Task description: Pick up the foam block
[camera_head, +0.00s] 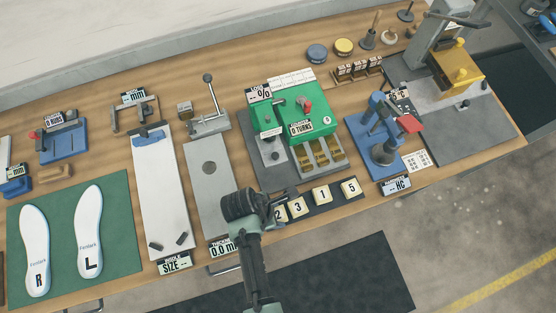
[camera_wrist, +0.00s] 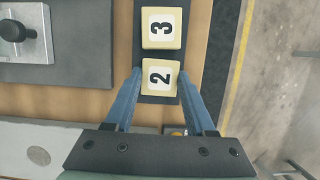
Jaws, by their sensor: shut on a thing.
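The foam blocks are cream cubes with black numbers, in a row on a dark strip (camera_head: 334,200) at the table's front edge. The block marked 2 (camera_wrist: 150,86) is between the two blue fingers of my gripper (camera_wrist: 160,78) in the wrist view, and my gripper is shut on it. In the head view my gripper (camera_head: 277,207) is at the left end of the row, partly covering block 2 (camera_head: 282,215). Block 3 (camera_wrist: 162,28) is beside it, just beyond the fingertips. Blocks 1 (camera_head: 321,194) and 5 (camera_head: 351,188) stand farther right. Whether block 2 is lifted, I cannot tell.
A green machine (camera_head: 298,120) with compartments stands behind the row. A blue press (camera_head: 380,140) is to its right. A grey plate (camera_head: 212,180) lies left of my gripper, and a green mat (camera_head: 62,235) with two insoles farther left.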

